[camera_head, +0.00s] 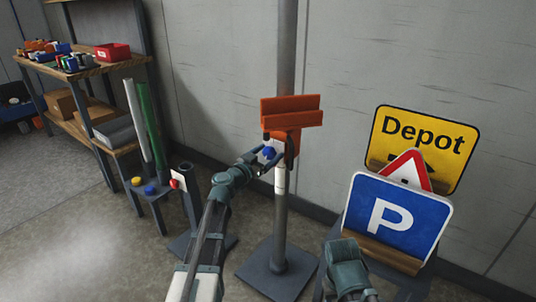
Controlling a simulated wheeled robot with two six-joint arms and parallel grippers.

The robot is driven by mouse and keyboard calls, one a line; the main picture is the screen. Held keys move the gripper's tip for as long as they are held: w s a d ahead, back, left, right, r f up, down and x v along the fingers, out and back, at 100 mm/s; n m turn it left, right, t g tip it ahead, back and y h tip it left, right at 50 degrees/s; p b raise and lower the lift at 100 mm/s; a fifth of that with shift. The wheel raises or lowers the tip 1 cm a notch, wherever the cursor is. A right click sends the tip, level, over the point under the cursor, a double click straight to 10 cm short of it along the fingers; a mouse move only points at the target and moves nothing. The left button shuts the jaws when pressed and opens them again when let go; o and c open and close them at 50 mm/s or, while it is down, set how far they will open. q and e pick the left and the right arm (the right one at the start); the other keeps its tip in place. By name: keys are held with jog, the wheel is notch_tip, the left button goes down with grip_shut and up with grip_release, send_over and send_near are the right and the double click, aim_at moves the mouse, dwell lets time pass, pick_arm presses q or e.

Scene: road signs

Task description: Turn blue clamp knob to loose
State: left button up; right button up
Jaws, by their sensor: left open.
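The blue clamp knob (269,152) sits low on the left side of the orange clamp (290,115), which is mounted on the grey post (281,205). My left gripper (271,157) is open at the knob, with its fingers around or just beside it; I cannot tell whether they touch it. The knob's turn position is too small to read. My right arm reaches in at the bottom, in front of the signs, and its fingertips are not clearly visible.
A blue P sign (396,216), a red-edged triangle sign (411,170) and a yellow Depot sign (422,143) stand at the right. A low stand (158,196) with coloured knobs and tubes is at the left. A loaded workbench (90,70) is at the back left.

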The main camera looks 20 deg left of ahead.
pick_arm(q)
jog(key=c, duration=1.4)
